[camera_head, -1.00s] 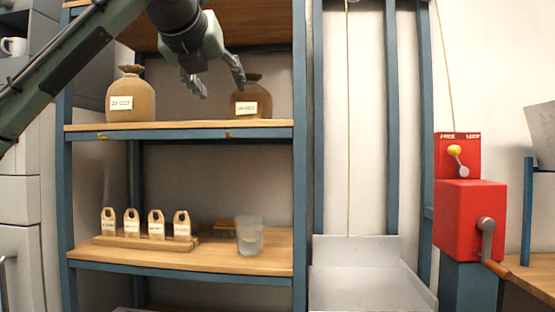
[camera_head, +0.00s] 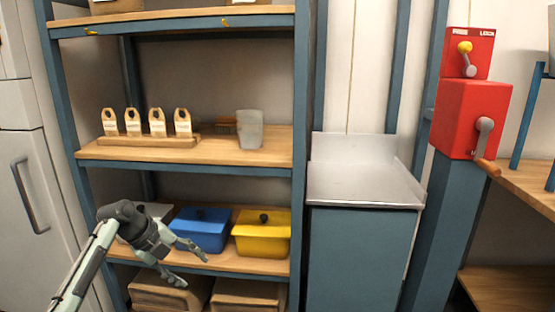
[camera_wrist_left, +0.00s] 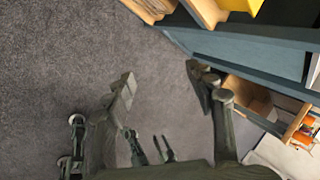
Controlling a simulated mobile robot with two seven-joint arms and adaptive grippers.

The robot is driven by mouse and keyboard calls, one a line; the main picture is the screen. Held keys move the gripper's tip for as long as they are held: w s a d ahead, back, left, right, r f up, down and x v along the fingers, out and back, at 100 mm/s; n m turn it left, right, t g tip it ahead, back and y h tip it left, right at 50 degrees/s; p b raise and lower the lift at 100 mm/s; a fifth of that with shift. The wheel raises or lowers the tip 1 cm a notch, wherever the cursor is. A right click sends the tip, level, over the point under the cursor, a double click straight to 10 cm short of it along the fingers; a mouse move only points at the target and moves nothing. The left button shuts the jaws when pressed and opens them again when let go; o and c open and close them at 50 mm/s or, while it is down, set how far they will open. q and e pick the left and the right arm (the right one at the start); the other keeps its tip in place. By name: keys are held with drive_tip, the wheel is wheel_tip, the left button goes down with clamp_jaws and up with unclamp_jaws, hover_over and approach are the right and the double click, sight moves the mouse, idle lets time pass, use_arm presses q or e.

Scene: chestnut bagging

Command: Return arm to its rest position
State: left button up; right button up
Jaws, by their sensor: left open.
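My left gripper (camera_head: 190,265) is open and empty in the head view. It is low at the left, in front of the lower shelf with the blue and yellow boxes. In the left wrist view its two fingers (camera_wrist_left: 160,90) are spread apart, with grey floor between them. My left arm comes in from the bottom left of the head view. My right gripper is not clearly visible in either view.
A blue lidded box (camera_head: 200,232) and a yellow lidded box (camera_head: 262,236) stand on the lower shelf. Wooden crates (camera_head: 248,295) are below. A glass (camera_head: 249,130) and several tags stand above. A red crank box (camera_head: 472,118) is at right. Grey floor (camera_wrist_left: 60,60) is open.

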use_arm(q)
wheel_tip(320, 180, down, 4)
drive_tip(key=s+a, duration=0.1)
drive_tip(key=s, duration=0.2)
drive_tip(key=w+a+n+t+y, duration=0.35)
drive_tip(key=w+a+n, duration=0.4)
drive_tip(key=n, duration=0.45)
drive_tip(key=w+a+r+n+t+y, duration=0.5)
drive_tip(key=a+r+n, duration=0.4)
drive_tip(key=n, duration=0.5)
drive_tip(key=s+d+f+g, duration=0.3)
drive_tip(key=s+f, duration=0.7)
drive_tip(key=f, duration=0.5)
drive_tip(key=s+d+f+g, duration=0.3)
drive_tip(key=s+f, duration=0.8)
drive_tip(key=f, duration=0.3)
drive_tip(key=s+d+f+g, duration=0.1)
drive_tip(key=s+f, duration=0.3)
drive_tip(key=s, duration=0.5)
drive_tip(key=s+d+f+g+h, duration=0.1)
drive_tip(key=s+d+f, duration=0.2)
drive_tip(key=s, duration=0.7)
drive_tip(key=s+d+f+g+h, duration=0.1)
drive_tip(key=s+d+f+g, duration=0.1)
drive_tip(key=s+f, duration=0.5)
drive_tip(key=shift+s+f+m, duration=0.15)
drive_tip(key=shift+s+m, duration=0.15)
drive_tip(key=shift+s, duration=0.85)
drive_tip(key=shift+a, duration=0.1)
